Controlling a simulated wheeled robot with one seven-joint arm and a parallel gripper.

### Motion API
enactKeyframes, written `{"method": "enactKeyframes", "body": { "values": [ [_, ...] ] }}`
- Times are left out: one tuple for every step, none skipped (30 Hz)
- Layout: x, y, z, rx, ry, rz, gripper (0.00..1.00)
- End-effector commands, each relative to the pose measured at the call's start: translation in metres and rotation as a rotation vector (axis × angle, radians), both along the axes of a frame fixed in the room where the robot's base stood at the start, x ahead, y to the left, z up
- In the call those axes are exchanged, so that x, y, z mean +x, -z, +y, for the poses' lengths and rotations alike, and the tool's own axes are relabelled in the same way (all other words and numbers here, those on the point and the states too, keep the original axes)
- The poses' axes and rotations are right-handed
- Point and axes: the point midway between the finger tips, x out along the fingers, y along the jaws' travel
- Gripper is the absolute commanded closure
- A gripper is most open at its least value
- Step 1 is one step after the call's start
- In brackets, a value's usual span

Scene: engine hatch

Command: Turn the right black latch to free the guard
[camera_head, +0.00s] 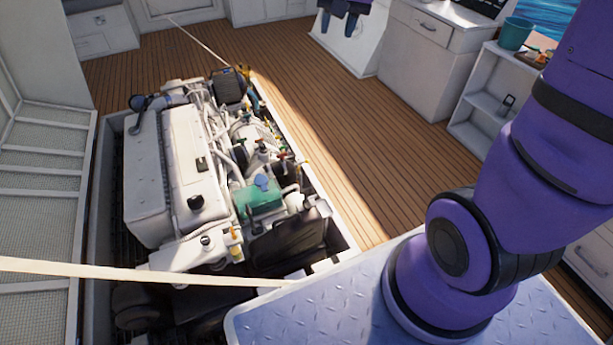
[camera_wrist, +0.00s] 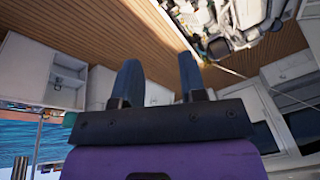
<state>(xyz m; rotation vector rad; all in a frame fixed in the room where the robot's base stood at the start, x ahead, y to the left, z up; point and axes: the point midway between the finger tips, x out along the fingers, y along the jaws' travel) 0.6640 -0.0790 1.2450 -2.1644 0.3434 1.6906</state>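The engine (camera_head: 165,170) sits in the open floor hatch, left of centre in the head view; part of it also shows at the top of the wrist view (camera_wrist: 235,22). A black cover-like part (camera_head: 288,238) is at its near right end, and another black part (camera_head: 229,88) is at its far end. I cannot tell which is the guard, and the right black latch is too small to make out. My gripper (camera_head: 337,25) is at the top of the head view, beyond the engine and apart from it. In the wrist view its two dark fingers (camera_wrist: 160,68) are spread and empty.
A teal box (camera_head: 259,196) with a blue cap is on the engine. A pale strap or rope (camera_head: 140,272) crosses the hatch's near end. White cabinets (camera_head: 425,40) and a shelf (camera_head: 492,105) stand at the right. The wooden floor (camera_head: 345,140) between hatch and cabinets is clear.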

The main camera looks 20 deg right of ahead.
Motion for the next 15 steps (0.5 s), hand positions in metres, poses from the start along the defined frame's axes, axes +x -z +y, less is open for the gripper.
{"method": "enactKeyframes", "body": {
  "values": [
    [0.014, 0.013, -0.002, 0.014, 0.024, 0.019, 0.62],
    [0.021, 0.020, -0.003, 0.021, 0.040, 0.026, 0.62],
    [0.031, 0.029, -0.005, 0.031, 0.060, 0.036, 0.62],
    [0.039, 0.036, -0.006, 0.039, 0.075, 0.044, 0.62],
    [0.046, 0.044, -0.007, 0.048, 0.091, 0.052, 0.62],
    [0.055, 0.054, -0.009, 0.058, 0.112, 0.063, 0.62],
    [0.062, 0.062, -0.010, 0.067, 0.129, 0.070, 0.62],
    [0.069, 0.070, -0.012, 0.075, 0.145, 0.077, 0.62],
    [0.077, 0.082, -0.013, 0.086, 0.168, 0.089, 0.62],
    [0.084, 0.090, -0.014, 0.095, 0.184, 0.097, 0.62],
    [0.090, 0.099, -0.015, 0.104, 0.200, 0.104, 0.62],
    [0.098, 0.111, -0.017, 0.115, 0.223, 0.114, 0.62],
    [0.104, 0.120, -0.019, 0.124, 0.240, 0.121, 0.62],
    [0.109, 0.130, -0.021, 0.132, 0.259, 0.131, 0.62],
    [0.116, 0.143, -0.022, 0.144, 0.281, 0.141, 0.62]
  ]
}}
